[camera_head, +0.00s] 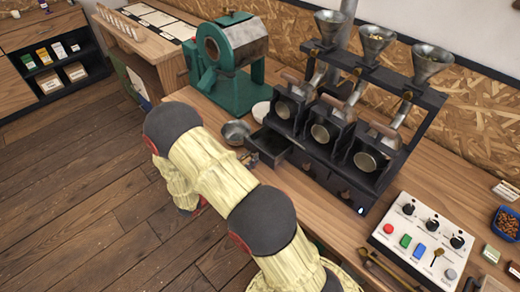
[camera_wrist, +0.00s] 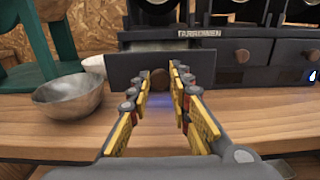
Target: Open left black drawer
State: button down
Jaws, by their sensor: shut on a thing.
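The left black drawer (camera_head: 270,144) stands pulled out from the base of the black three-funnel sample roaster (camera_head: 325,165), and its dark inside shows in the head view. In the wrist view its front panel (camera_wrist: 125,68) fills the middle, nearer to me than the drawer fronts beside it. Its round brown knob (camera_wrist: 158,78) sits between my fingertips. My gripper (camera_wrist: 160,82) is shut on this knob, with yellow and dark fingers on either side. In the head view my arm hides most of the gripper. The middle drawer (camera_wrist: 242,57) and right drawer (camera_wrist: 314,57) are closed.
A metal bowl (camera_wrist: 68,97) stands on the wooden counter (camera_wrist: 50,140) just left of the drawer; it also shows in the head view (camera_head: 236,132). A green roaster (camera_head: 228,55) stands behind it. A control panel (camera_head: 422,240) lies to the right.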

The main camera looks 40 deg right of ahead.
jog(key=shift+a, duration=1.15)
jog(key=c, duration=1.6)
grip_release()
jog(key=shift+s, duration=0.1)
jog(key=shift+c, duration=0.2)
jog(key=shift+a, duration=0.1)
jog(key=a, duration=1.1)
jog(key=shift+s+a, duration=0.35)
jog(key=shift+s, duration=0.1)
jog(key=shift+f, duration=0.1)
